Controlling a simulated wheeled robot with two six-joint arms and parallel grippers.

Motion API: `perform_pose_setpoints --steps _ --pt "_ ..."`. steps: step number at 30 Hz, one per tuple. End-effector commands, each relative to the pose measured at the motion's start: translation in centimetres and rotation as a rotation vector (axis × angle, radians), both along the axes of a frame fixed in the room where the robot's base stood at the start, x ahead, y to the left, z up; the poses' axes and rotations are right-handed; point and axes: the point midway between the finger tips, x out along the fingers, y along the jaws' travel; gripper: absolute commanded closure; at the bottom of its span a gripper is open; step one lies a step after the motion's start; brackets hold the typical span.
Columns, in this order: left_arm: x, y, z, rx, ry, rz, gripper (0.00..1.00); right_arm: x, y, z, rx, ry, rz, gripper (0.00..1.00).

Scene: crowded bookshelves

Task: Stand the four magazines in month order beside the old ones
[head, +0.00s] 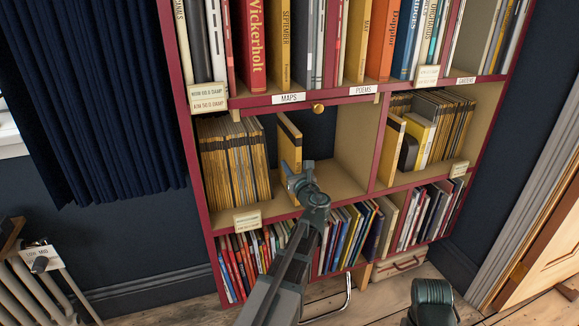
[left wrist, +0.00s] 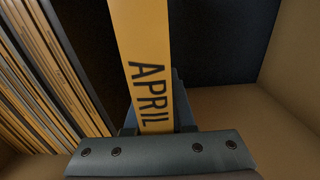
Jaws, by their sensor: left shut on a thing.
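My left gripper (head: 297,180) is shut on a yellow magazine (head: 289,142) in the middle-left compartment. Its spine reads APRIL in the left wrist view (left wrist: 150,75); it stands nearly upright, slightly tilted in the head view. The packed row of old magazines (head: 233,165) is to its left, with a gap between. A yellow SEPTEMBER magazine (head: 284,38) and a yellow MAY magazine (head: 360,40) stand among books on the upper shelf. A yellow-spined magazine (head: 389,146) stands at the left of the middle-right compartment, its label unreadable.
The middle-left compartment is bare right of the held magazine, up to the divider (head: 376,150). A brass knob (head: 318,109) sits under the upper shelf. Books fill the lower shelf.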

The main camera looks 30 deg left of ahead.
Motion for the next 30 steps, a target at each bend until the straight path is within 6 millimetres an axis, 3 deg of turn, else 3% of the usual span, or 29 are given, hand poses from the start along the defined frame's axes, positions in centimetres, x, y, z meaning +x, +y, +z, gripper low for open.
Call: perform_pose_setpoints --steps 14,15,20,30 --pt "0.0 0.0 -0.42 0.001 0.0 0.0 1.0 -0.01 0.0 -0.43 0.0 0.0 0.0 0.5" --pt "0.0 0.0 -0.42 0.001 0.0 0.0 0.7 -0.01 0.0 -0.43 0.0 0.0 0.0 0.5" --pt "0.0 0.0 -0.43 0.001 0.001 0.0 0.43 0.0 0.01 -0.43 0.0 0.0 0.0 0.5" --pt "0.0 0.0 -0.47 -0.001 -0.001 0.0 0.43 0.0 0.0 -0.45 0.0 0.0 0.0 0.5"
